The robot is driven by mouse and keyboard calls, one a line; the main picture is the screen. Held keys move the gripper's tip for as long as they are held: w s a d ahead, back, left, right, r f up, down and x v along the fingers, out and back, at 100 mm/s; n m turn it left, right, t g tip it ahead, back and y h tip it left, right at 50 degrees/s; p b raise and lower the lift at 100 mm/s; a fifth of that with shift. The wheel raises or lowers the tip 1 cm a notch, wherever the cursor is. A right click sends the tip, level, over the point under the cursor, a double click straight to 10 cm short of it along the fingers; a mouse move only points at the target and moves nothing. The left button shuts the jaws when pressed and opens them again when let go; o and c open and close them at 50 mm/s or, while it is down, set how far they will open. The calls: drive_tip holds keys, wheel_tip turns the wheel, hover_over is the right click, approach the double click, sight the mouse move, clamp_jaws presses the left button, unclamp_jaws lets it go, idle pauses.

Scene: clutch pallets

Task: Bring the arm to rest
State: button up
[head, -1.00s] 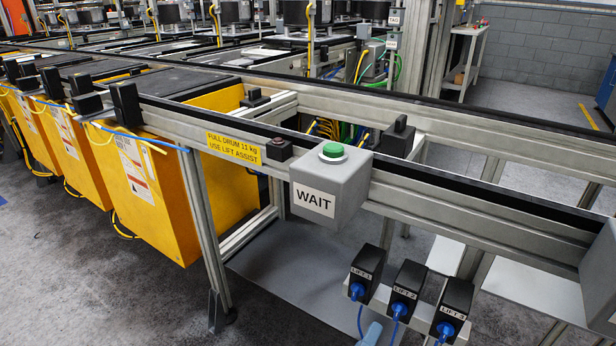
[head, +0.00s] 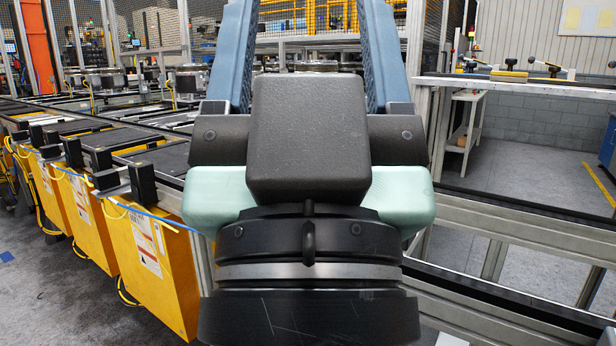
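My own arm fills the middle of the head view, with a black joint housing, pale green side covers and two blue links running up out of the top of the picture. No gripper fingers show in this view, so I cannot see whether my gripper is open or holds anything. The arm covers the middle of the rail line, where the box marked WAIT stood in the earlier frame.
Yellow bins (head: 150,262) hang along the rail line at left. Clutch units (head: 192,82) stand on pallets farther back. A metal rail frame (head: 515,235) runs along the right. Grey floor (head: 45,285) is open at far left, and a white side table (head: 466,118) stands behind.

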wheel_tip(320, 180, up, 28)
drive_tip(key=p, duration=2.5)
drive_tip(key=shift+p, duration=0.35)
